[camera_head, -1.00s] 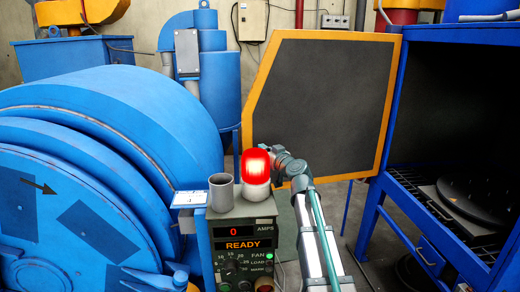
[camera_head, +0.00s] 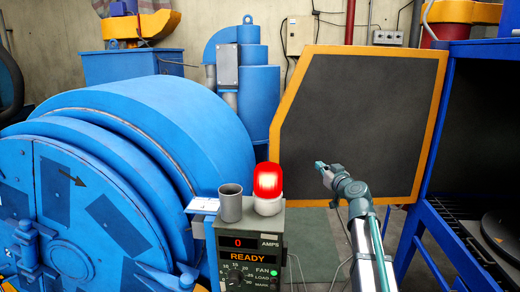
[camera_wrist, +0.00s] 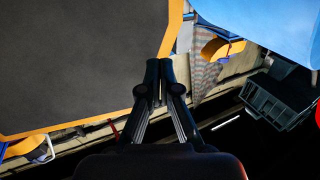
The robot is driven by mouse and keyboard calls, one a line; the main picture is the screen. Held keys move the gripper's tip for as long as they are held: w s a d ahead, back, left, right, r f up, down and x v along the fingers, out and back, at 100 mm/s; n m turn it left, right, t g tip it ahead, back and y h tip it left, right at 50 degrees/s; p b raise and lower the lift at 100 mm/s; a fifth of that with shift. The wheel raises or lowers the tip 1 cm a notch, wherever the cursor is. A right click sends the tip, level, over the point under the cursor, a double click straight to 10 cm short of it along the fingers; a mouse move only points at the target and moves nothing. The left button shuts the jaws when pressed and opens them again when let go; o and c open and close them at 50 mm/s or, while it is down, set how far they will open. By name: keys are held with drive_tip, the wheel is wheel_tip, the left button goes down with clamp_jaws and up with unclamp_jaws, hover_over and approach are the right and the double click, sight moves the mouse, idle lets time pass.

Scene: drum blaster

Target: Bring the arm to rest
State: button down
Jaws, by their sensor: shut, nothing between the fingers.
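My arm rises at the lower right of the head view and bends to the left at its wrist. My gripper (camera_head: 320,166) is at its end, in front of the dark door panel (camera_head: 360,120) with the orange frame. In the wrist view my gripper (camera_wrist: 160,68) has its two dark fingers together, with nothing between them. It is apart from the panel and from the control box, as far as the head view shows.
A control box (camera_head: 248,262) reading READY carries a lit red beacon (camera_head: 268,188) and a grey cup (camera_head: 231,203) left of my arm. The big blue drum (camera_head: 130,140) fills the left. A blue cabinet (camera_head: 432,215) stands at right. Floor between box and cabinet looks clear.

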drive_tip(key=s+a+f+m+g+h, duration=0.1)
drive_tip(key=s+f+g, duration=0.45)
drive_tip(key=f, duration=0.95)
drive_tip(key=s+a+f+m+g, duration=0.25)
drive_tip(key=s+f, duration=0.65)
drive_tip(key=f, duration=0.7)
drive_tip(key=s+a+f+m+g+h, duration=0.1)
drive_tip(key=s+f+g, duration=0.5)
drive_tip(key=f, duration=0.9)
drive_tip(key=s+f+g+h, duration=0.1)
drive_tip(key=s+f+g, duration=0.1)
drive_tip(key=s+f, duration=0.7)
drive_tip(key=s+f+g, duration=0.3)
drive_tip(key=s+f, duration=0.4)
drive_tip(key=s, duration=0.4)
drive_tip(key=s+f+g+h, duration=0.1)
drive_tip(key=s+f, duration=0.3)
drive_tip(key=s, duration=0.8)
drive_tip(key=s+f+n+g+h, duration=0.1)
drive_tip(key=s+f+g, duration=0.3)
drive_tip(key=s, duration=0.9)
drive_tip(key=shift+s+f, duration=0.25)
drive_tip(key=shift+f, duration=0.15)
drive_tip(key=c, duration=1.9)
unclamp_jaws()
